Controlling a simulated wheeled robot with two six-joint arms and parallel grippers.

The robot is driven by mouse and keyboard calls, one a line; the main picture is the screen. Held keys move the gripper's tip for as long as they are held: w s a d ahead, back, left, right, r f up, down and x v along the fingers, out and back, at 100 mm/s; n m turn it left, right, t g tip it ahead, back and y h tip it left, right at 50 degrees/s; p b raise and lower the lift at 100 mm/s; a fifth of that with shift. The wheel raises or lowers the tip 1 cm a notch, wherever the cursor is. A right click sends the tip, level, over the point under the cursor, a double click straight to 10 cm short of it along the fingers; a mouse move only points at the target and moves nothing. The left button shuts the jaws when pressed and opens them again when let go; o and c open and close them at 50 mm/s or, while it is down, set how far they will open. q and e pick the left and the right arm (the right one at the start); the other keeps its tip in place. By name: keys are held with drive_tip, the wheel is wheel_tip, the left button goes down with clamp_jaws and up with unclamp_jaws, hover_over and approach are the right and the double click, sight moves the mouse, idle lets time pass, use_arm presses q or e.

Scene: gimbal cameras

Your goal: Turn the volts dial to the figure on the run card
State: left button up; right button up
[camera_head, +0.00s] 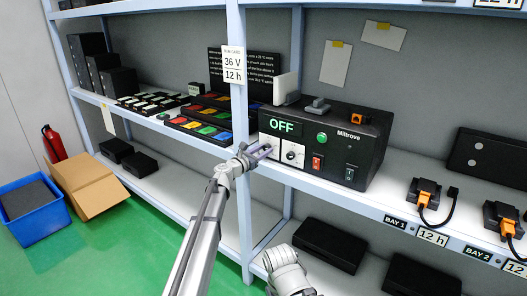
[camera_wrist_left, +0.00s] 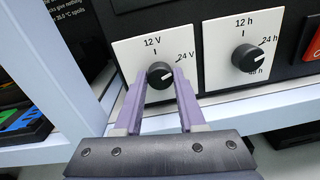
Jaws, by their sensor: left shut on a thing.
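The run card (camera_head: 233,65) on the shelf post reads 36 V and 12 h. The black volts dial (camera_wrist_left: 160,75) sits on a white plate marked 12 V at the top and 24 V at upper right; any lower figure is hidden by my gripper. My left gripper (camera_wrist_left: 158,82) is shut on the dial, a purple finger on each side; it also shows at the charger's front in the head view (camera_head: 262,152). The dial's white mark appears on its right side; its exact figure is hard to tell. My right gripper is out of view.
The hours dial (camera_wrist_left: 245,58) is close on the right. The black charger (camera_head: 335,135) has a display (camera_head: 283,126) reading OFF, a green button (camera_head: 322,137) and a red switch (camera_head: 317,163). A shelf post (camera_head: 240,110) stands just left of my gripper.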

use_arm(q)
clamp_jaws()
drive_tip(key=m, duration=0.6)
drive_tip(key=shift+m, duration=0.4)
drive_tip(key=m, duration=0.6)
drive_tip(key=shift+p, duration=0.35)
drive_tip(key=shift+m, duration=0.5)
drive_tip(key=o, duration=0.7)
unclamp_jaws()
drive_tip(key=shift+s, duration=0.15)
